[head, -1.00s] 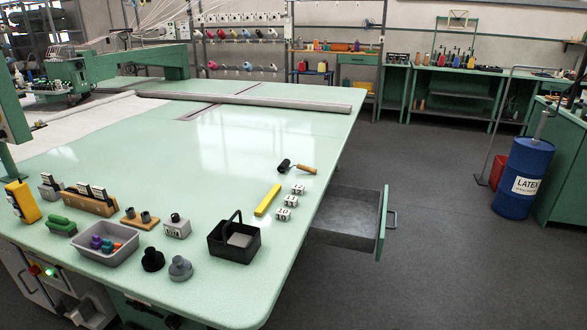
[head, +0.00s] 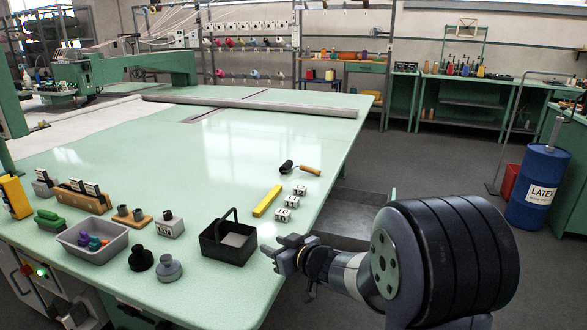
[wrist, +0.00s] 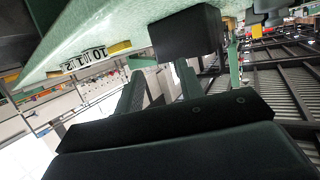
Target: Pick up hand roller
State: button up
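The hand roller (head: 309,171) lies on the pale green table near its right edge in the head view. It has a black roller head at the left and a wooden handle at the right. My gripper (head: 279,246) is by the table's right edge, just right of the black basket, nearer the camera than the roller and well apart from it. Its two fingers look spread, with nothing between them. I cannot make out the roller in the tilted wrist view.
Number blocks (head: 291,202) and a yellow bar (head: 267,201) lie between my gripper and the roller. The black handled basket (head: 215,246) stands left of my gripper. An open drawer (head: 362,204) juts out at the right. The table's middle is clear.

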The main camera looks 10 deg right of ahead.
aim_at(285, 168)
jog(key=i+l+u, duration=0.1)
jog(key=i+l, duration=0.15)
jog(key=i+l+u, duration=0.15)
jog(key=l, duration=0.3)
jog(key=i+l+u, duration=0.1)
jog(key=i+l, duration=0.15)
jog(key=l, duration=0.15)
jog(key=i+l+u, duration=0.1)
jog(key=l, duration=0.3)
jog(key=i+l+u, duration=0.15)
jog(key=i+l, duration=0.15)
jog(key=l, duration=0.15)
jog(key=i+l+u, duration=0.1)
jog(key=l, duration=0.3)
jog(key=i+l+u, duration=0.15)
jog(key=l, duration=0.35)
jog(key=i+l+u, duration=0.1)
jog(key=l, duration=0.35)
